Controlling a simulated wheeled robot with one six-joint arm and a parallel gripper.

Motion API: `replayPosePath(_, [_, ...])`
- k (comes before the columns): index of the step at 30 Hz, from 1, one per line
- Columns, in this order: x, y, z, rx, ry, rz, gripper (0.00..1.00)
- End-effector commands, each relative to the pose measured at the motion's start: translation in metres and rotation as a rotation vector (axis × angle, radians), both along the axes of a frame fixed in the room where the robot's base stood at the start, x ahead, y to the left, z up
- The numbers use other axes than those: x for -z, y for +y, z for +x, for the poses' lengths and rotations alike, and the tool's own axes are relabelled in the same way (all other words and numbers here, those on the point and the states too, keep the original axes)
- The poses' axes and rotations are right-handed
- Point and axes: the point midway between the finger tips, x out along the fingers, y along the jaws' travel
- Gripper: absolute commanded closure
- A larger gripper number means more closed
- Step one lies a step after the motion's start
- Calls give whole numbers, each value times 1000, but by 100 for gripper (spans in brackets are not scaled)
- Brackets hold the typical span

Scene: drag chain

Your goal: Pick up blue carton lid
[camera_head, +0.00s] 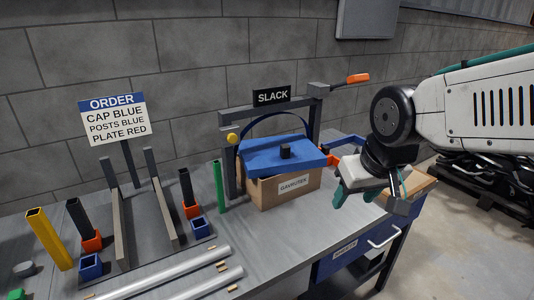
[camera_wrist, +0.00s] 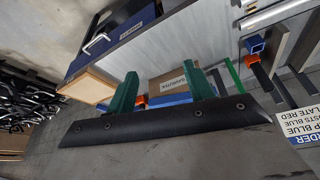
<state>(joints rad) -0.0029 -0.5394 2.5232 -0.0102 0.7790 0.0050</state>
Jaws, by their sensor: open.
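The blue carton lid (camera_head: 270,153) has a small dark knob on top. It sits on a brown cardboard carton (camera_head: 262,192) under the SLACK frame. The lid looks slightly tilted. My gripper (camera_head: 368,197) is open and empty, to the right of the carton and apart from the lid, with green fingers. In the wrist view, part of the blue lid (camera_wrist: 170,100) and the carton (camera_wrist: 168,82) show between the fingers (camera_wrist: 162,72); the rest of the lid is hidden behind the finger and the dark gripper edge.
The SLACK frame (camera_head: 229,165), with dark posts and a thin curved band, stands close around the carton. An orange-tipped lever (camera_head: 357,78) sticks out above right. Coloured posts, an order sign (camera_head: 113,118) and grey tubes (camera_head: 160,272) fill the left of the bench. A blue drawer (camera_head: 340,256) is below.

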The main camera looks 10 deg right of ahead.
Motion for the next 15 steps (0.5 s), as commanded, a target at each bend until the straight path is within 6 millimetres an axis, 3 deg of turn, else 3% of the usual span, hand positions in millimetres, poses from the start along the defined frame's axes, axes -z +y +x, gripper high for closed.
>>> replayPosePath(1, [9, 1, 33, -4, -60, -1, 47])
replayPosePath(6, [28, 6, 138, -20, -335, 0, 47])
replayPosePath(12, [53, 14, 235, -37, -658, 10, 47])
replayPosePath(15, [65, 18, 268, -47, -813, 19, 47])
